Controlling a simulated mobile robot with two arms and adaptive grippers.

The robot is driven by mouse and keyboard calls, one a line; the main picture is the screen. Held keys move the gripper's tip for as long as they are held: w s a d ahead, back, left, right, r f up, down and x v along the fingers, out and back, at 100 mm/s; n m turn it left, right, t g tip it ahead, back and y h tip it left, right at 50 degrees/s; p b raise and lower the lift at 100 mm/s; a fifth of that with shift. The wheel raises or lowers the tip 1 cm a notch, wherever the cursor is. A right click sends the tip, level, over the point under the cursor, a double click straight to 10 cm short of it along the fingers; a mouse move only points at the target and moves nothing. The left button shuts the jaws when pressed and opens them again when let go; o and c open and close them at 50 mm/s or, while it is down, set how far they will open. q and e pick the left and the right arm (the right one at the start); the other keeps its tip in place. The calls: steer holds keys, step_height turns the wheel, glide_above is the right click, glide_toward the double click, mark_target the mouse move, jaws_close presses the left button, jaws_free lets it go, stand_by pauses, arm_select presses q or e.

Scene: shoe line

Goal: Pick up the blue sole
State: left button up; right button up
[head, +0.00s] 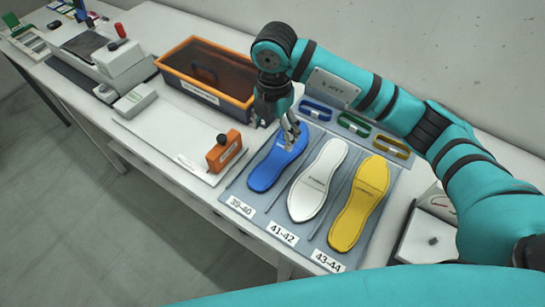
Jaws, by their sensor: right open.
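The blue sole (268,172) lies flat in the left slot of a grey-blue mat (237,193), above the label 39-40. My right gripper (290,137) hangs over the upper part of the blue sole, fingers pointing down and apart. The fingers hide a little of the sole's upper end. I cannot tell whether the fingertips touch it. A white sole (317,182) lies in the middle slot, above 41-42. A yellow sole (359,203) lies in the right slot, above 43-44. My left gripper is not in view.
Blue, green and yellow bands (353,125) lie behind the soles. An orange-rimmed bin (176,83) stands at the back left. An orange block with a black knob (224,151) stands on a white board left of the mat. Grey devices (118,61) stand farther left.

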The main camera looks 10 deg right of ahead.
mark_target(273, 163)
steer(key=f, duration=0.3)
steer(key=f+p, duration=0.1)
steer(key=f, duration=0.2)
steer(key=shift+w, duration=0.2)
step_height(273, 163, down, 2)
steer(key=shift+w+f+p, duration=0.1)
steer(key=shift+f+p, duration=0.1)
steer(key=shift+p, duration=0.3)
steer(key=shift+f, duration=0.2)
step_height(273, 163, down, 4)
steer(key=shift+r+p, duration=0.15)
steer(key=shift+p, duration=1)
steer(key=shift+f, duration=0.6)
steer(key=c, duration=1.1)
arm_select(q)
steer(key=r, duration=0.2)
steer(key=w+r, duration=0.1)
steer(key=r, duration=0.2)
arm_select(e)
steer(key=shift+c, duration=0.3)
